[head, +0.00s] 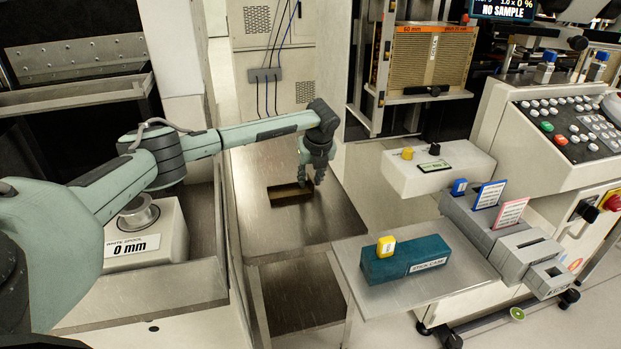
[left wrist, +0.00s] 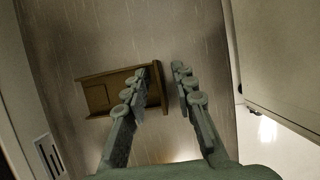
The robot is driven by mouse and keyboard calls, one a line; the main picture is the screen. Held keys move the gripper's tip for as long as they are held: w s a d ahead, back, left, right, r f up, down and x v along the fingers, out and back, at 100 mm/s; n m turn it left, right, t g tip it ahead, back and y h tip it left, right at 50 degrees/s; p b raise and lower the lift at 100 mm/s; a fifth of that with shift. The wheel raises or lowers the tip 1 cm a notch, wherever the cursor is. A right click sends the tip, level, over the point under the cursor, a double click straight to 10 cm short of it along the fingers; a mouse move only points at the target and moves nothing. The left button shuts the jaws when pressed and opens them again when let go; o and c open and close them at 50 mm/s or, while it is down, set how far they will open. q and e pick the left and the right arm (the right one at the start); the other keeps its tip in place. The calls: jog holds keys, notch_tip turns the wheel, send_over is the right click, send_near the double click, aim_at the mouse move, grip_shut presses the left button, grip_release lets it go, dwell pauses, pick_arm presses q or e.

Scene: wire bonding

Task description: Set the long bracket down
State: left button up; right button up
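The long bracket (head: 287,197) is a dark brown, shallow tray-like piece on the metal table under my left gripper. In the left wrist view the bracket (left wrist: 108,92) lies flat to the left, with a raised plate at its right end. My left gripper (head: 312,180) points down at the bracket's right end. In the left wrist view, the left gripper's fingers (left wrist: 161,72) are apart, and the raised end plate shows between them. One finger overlaps the bracket; I cannot tell whether either touches it. My right gripper is not in view.
The metal table (head: 260,225) is bare around the bracket. To its right, a side table (head: 405,295) holds a teal box (head: 385,264) with a yellow block. A white spool box (head: 180,235) stands at left. A white machine console (head: 510,140) stands at right.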

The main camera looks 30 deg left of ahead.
pick_arm(q)
jog(key=v, duration=1.2)
jog(key=shift+b, duration=0.3)
jog(key=shift+d, duration=0.1)
